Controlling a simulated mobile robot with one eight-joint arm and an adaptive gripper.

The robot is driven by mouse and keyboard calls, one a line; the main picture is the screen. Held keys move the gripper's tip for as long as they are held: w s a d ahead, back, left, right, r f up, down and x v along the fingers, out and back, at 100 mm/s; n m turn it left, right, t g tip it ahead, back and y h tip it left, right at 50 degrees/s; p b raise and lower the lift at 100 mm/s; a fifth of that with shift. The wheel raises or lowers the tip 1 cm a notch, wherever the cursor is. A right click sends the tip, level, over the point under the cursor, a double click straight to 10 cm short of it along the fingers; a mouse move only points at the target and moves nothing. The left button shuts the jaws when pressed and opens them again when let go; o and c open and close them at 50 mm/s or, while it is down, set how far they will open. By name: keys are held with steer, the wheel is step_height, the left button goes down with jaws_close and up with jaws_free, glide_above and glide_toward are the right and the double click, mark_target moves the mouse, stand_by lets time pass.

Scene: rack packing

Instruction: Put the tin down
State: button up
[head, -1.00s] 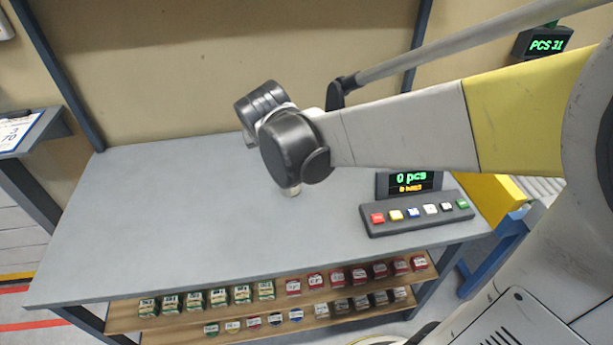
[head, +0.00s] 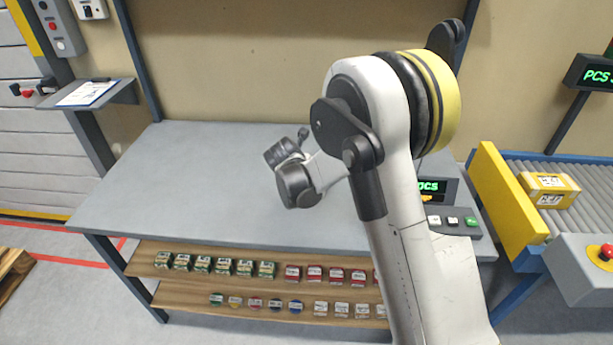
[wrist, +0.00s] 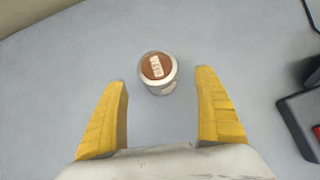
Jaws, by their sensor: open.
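The tin (wrist: 157,67) has a brown lid with a pale label and a light-coloured side. In the wrist view it stands upright on the grey table (wrist: 60,75). My gripper (wrist: 162,76) is open, its two yellow fingers spread on either side of the tin in the picture, with a clear gap to each. Nothing is held. In the head view my arm's end is over the middle of the table (head: 150,190), and I cannot make out the tin or the fingers there.
A button panel with a display (head: 436,187) is at the table's right, partly behind my arm. Shelves below hold several green boxes (head: 220,265), red boxes (head: 314,273) and small round tins (head: 254,303). A conveyor (head: 590,185) carries a yellow box (head: 550,188). The table's left is bare.

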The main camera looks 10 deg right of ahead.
steer(key=b+x, duration=0.2)
steer(key=x, duration=0.3)
steer(key=shift+w+b, duration=0.3)
steer(key=shift+w, duration=0.05)
steer(key=shift+r, duration=0.15)
steer(key=c, duration=1.4)
steer(key=shift+c, duration=0.2)
steer(key=shift+r, duration=0.1)
step_height(320, 180, up, 5)
steer(key=p, duration=0.2)
steer(key=shift+s+d+p, duration=0.1)
steer(key=shift+s+p, duration=0.05)
steer(key=shift+p, duration=0.25)
steer(key=s+d+r+p, duration=0.4)
steer(key=s+d+r, duration=0.2)
steer(key=s, duration=0.4)
steer(key=s+a+r, duration=0.2)
steer(key=s+r, duration=0.1)
steer(key=s+a+r+n+y, duration=0.1)
steer(key=s+a+r, duration=0.1)
steer(key=s+r, duration=0.2)
steer(key=s+a+r+n, duration=0.1)
steer(key=s+a+r, duration=0.1)
steer(key=s+r, duration=0.1)
steer(key=shift+s+r+t, duration=0.25)
steer(key=shift+s+t, duration=0.05)
steer(key=shift+s, duration=0.15)
